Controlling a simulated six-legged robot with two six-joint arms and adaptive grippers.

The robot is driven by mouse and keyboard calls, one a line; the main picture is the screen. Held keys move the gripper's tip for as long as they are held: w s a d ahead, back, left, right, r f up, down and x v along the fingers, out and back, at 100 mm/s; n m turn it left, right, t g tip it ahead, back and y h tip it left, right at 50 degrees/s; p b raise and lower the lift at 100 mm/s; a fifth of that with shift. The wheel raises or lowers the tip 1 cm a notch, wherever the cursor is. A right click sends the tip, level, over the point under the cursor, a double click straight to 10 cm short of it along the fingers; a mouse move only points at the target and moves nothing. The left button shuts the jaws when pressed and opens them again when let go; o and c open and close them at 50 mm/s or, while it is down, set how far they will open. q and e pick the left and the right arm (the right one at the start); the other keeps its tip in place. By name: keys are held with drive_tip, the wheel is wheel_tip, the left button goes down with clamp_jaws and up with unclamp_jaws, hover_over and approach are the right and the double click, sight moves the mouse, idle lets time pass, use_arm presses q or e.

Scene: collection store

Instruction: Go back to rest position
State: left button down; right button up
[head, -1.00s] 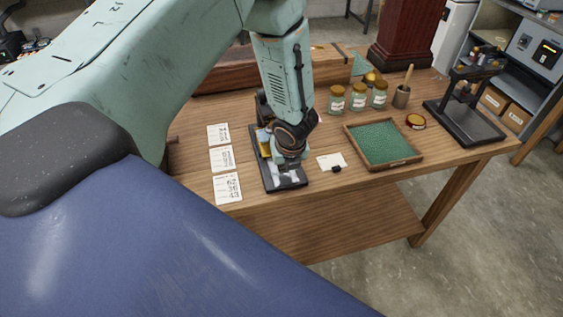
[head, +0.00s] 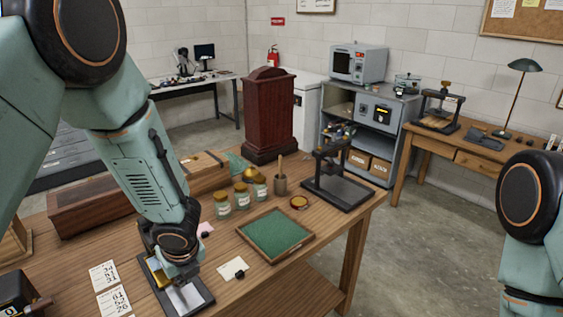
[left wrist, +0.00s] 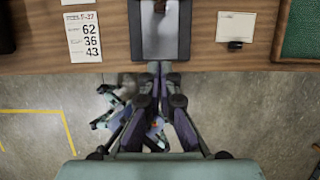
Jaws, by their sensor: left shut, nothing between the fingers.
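My left arm comes in from the left in the head view and reaches down over the table (head: 122,232). Its gripper (head: 183,274) is over the black tray (head: 203,304), with its fingertips hard to make out. In the left wrist view the gripper's fingers (left wrist: 159,70) are together and empty at the front edge of the tray (left wrist: 133,35). I cannot tell whether they touch it. My right arm (head: 530,230) shows at the right edge of the head view; its gripper is out of the picture.
Number cards (head: 104,275) lie left of the tray. A small card (head: 232,268) and a green-lined tray (head: 274,234) lie to its right. Several jars (head: 241,195), a pestle cup (head: 280,184) and a black stand (head: 340,190) stand behind. Open floor (head: 440,225) lies right of the table.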

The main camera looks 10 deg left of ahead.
use_arm(q)
drive_tip(key=s+d+f+n+h+b, duration=0.45)
drive_tip(key=s+d+f+n, duration=0.45)
drive_tip(key=n, duration=0.6)
drive_tip(key=s+a+f+n+g+y+b, duration=0.1)
drive_tip(key=s+a+f+n+g+b, duration=0.1)
drive_tip(key=s+f+n+b, duration=0.9)
drive_tip(key=s+a+f+b, duration=0.1)
drive_tip(key=s+f+b, duration=0.1)
drive_tip(key=s+f, duration=0.7)
drive_tip(key=shift+f+n+g+y, duration=0.3)
drive_tip(key=shift+f+y, duration=0.05)
drive_tip(key=shift+f, duration=0.5)
